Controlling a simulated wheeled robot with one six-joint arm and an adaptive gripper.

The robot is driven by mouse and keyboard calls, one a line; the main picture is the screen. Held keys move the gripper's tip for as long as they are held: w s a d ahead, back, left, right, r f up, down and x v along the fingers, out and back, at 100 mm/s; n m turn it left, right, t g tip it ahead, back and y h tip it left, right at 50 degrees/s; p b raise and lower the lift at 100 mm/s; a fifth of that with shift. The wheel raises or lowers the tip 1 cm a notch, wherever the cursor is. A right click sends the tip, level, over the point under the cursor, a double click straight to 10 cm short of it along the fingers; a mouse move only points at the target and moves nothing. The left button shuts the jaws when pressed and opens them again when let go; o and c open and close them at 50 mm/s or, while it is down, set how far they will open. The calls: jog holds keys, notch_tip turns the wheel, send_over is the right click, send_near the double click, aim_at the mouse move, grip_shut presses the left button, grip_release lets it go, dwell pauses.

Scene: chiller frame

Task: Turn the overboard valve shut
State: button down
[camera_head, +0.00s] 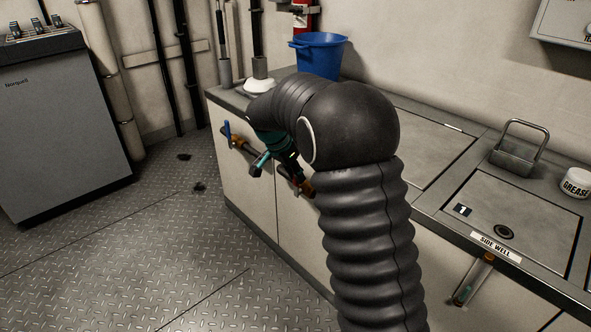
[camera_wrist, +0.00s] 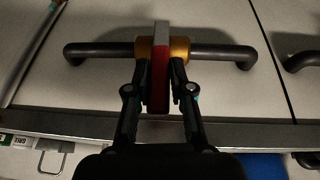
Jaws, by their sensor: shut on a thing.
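In the wrist view a red valve lever (camera_wrist: 158,92) lies between the two fingers of my gripper (camera_wrist: 160,72), which is shut on it. The lever stands across a dark horizontal pipe (camera_wrist: 218,52), over a brass valve body (camera_wrist: 180,47). No label naming the valve is readable.
A blue-handled valve (camera_head: 228,130) sits left on the same cabinet front. Another pipe valve (camera_head: 468,289) is under the side well lid (camera_head: 535,215). A blue bucket (camera_head: 318,55) stands on the counter. The plate floor (camera_head: 130,255) to the left is mostly clear.

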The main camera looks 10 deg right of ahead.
jog(key=shift+w+a+r, duration=0.1)
jog(key=shift+w+r, duration=0.15)
jog(key=shift+w, duration=0.05)
jog(key=c, duration=1)
grip_release()
jog(key=shift+a, duration=0.15)
jog(key=shift+c, duration=0.2)
jog(key=shift+f, duration=0.15)
jog(key=v, duration=1.2)
